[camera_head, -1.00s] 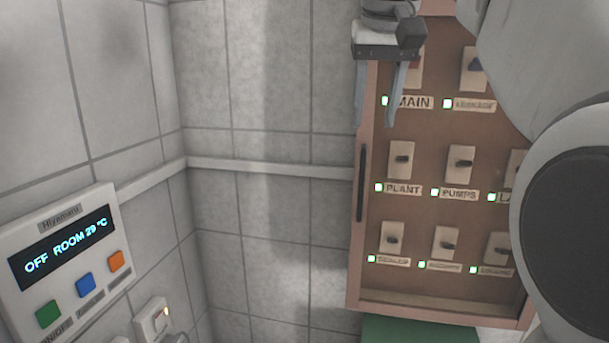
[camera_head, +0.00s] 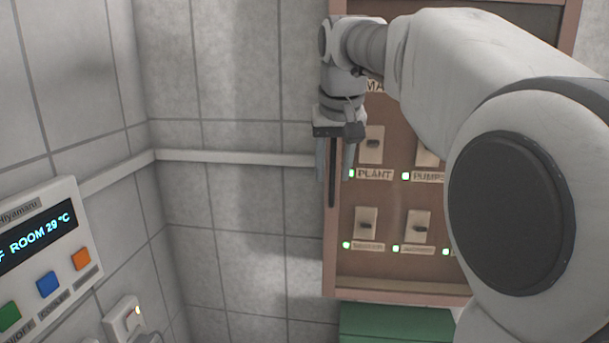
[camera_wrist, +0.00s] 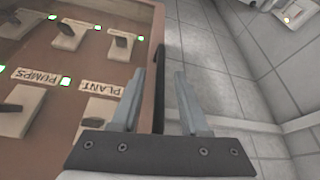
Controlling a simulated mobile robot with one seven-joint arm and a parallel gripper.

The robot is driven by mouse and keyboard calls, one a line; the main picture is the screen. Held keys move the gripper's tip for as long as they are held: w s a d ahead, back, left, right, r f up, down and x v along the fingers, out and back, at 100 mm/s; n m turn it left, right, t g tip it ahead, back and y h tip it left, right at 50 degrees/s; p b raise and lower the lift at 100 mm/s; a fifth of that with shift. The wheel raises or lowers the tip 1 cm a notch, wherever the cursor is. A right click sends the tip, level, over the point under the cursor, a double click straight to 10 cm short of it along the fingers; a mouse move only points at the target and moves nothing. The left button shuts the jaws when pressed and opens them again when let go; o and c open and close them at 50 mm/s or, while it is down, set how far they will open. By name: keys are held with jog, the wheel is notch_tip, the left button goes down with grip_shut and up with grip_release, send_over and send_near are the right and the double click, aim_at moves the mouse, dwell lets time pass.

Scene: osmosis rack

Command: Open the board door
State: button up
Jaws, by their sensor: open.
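The board is a brown wooden cabinet on the tiled wall, and its door (camera_head: 400,287) looks shut over rows of labelled switches. A long dark vertical handle (camera_head: 332,185) runs along the door's left edge. My gripper (camera_head: 335,178) is open, pointing down at the handle, with one finger on each side of it in the picture. In the wrist view the handle (camera_wrist: 159,85) shows between the two fingers of my gripper (camera_wrist: 162,88), nearer the left finger. I cannot tell whether a finger touches it. My arm hides the upper and right parts of the board.
A control panel (camera_head: 45,250) with a lit display and coloured buttons is on the left wall. A wall switch (camera_head: 124,318) is below it. A green box (camera_head: 395,322) is under the board. The tiled wall left of the board is clear except for a white rail (camera_head: 230,158).

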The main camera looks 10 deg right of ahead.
jog(key=shift+w+f, duration=0.25)
jog(key=shift+f, duration=0.45)
grip_shut()
jog(key=shift+r, duration=0.1)
dwell(0.9)
